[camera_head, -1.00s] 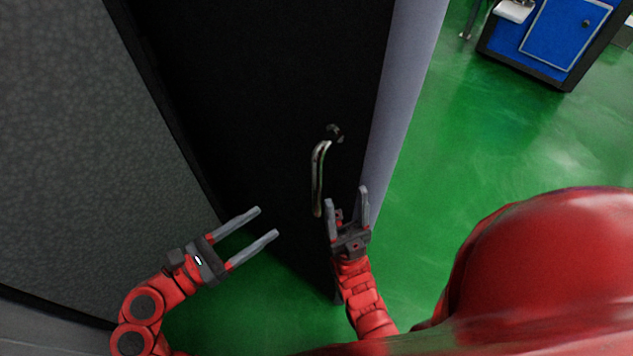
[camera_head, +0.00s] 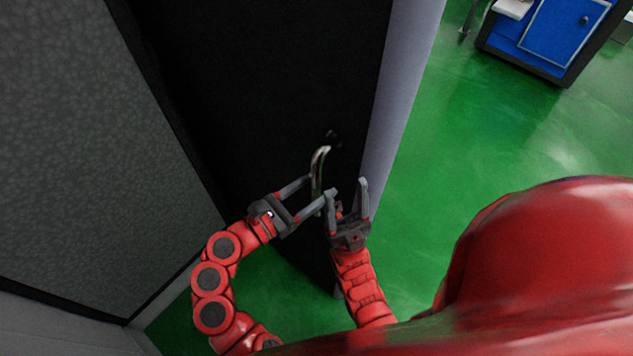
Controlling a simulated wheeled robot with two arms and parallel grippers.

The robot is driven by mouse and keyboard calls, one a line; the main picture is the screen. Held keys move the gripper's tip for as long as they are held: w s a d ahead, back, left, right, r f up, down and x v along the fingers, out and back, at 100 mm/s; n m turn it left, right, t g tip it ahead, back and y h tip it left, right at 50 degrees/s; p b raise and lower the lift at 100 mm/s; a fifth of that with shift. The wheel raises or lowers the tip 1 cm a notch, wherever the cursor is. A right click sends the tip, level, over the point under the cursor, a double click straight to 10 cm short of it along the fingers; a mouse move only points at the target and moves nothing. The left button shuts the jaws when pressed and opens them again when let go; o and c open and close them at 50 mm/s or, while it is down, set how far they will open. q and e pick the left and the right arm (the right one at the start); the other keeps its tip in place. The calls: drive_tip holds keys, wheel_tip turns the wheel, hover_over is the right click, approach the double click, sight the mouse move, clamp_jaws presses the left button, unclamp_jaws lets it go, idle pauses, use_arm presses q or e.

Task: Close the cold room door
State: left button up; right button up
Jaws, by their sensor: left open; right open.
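The cold room door (camera_head: 270,70) is a tall black panel with a pale grey edge on its right. It stands ajar, with a dark gap along its left side. A curved metal handle (camera_head: 318,163) sits on its face. My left gripper (camera_head: 319,186) is open, its fingers reaching toward the handle's lower part and overlapping it in the picture; I cannot tell whether they touch it. My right gripper (camera_head: 347,189) is open and upright, just right of the handle near the door's edge. It looks empty. The two grippers are very close together.
A grey speckled wall panel (camera_head: 75,160) stands on the left. Green floor (camera_head: 480,130) lies open to the right of the door. A blue and black cabinet (camera_head: 553,35) stands at the top right.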

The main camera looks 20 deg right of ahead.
use_arm(q)
drive_tip(key=shift+d, duration=0.15)
clamp_jaws()
idle(1.4)
